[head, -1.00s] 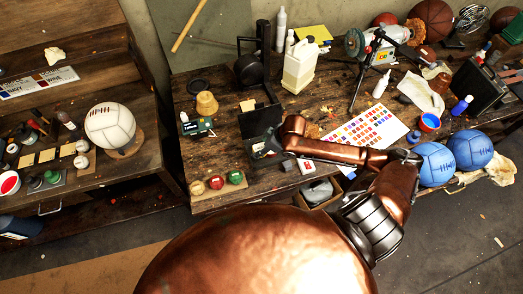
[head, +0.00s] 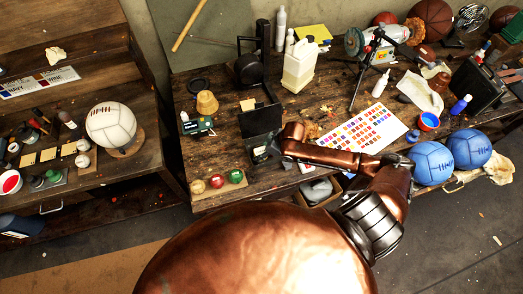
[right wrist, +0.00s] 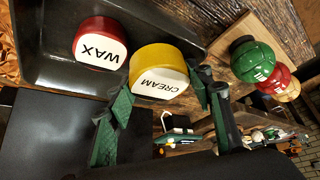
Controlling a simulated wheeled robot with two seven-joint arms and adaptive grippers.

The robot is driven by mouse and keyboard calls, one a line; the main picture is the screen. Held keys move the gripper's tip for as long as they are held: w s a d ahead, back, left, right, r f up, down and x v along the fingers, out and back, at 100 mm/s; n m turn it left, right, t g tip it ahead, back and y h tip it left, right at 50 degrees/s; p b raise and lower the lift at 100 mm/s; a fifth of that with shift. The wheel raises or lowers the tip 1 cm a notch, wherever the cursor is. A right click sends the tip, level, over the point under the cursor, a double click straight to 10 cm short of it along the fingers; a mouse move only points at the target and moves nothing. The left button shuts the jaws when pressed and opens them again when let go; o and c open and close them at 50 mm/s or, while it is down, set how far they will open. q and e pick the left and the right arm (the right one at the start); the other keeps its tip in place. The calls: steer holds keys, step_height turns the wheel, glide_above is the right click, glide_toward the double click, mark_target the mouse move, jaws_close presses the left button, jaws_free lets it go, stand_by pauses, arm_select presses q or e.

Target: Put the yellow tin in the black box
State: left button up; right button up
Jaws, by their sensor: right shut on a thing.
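The yellow tin (right wrist: 162,60), labelled CREAM, shows in the right wrist view with my right gripper's (right wrist: 163,95) green-padded fingers on either side of it; the gripper is shut on it. In the head view my right gripper (head: 265,153) is low in front of a black box (head: 260,118), and I cannot make out the tin there. In the right wrist view a black surface with a raised edge (right wrist: 45,60), apparently the box, lies behind the tin. I cannot tell whether the tin touches it. My left gripper is not in view.
A red tin (right wrist: 100,42) labelled WAX sits on the black surface beside the yellow one. Small green, red and yellow balls (head: 216,181) stand on a block to the left. A color chart (head: 362,128) and tripod (head: 370,70) are right. Blue balls (head: 433,164) lie farther right.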

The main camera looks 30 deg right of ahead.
steer(key=o, duration=1.2)
steer(key=shift+f, duration=0.1)
steer(key=shift+o, duration=0.2)
steer(key=shift+r, duration=0.55)
steer(key=v, duration=1.2)
steer(key=shift+b, duration=0.3)
steer(key=shift+r, duration=0.1)
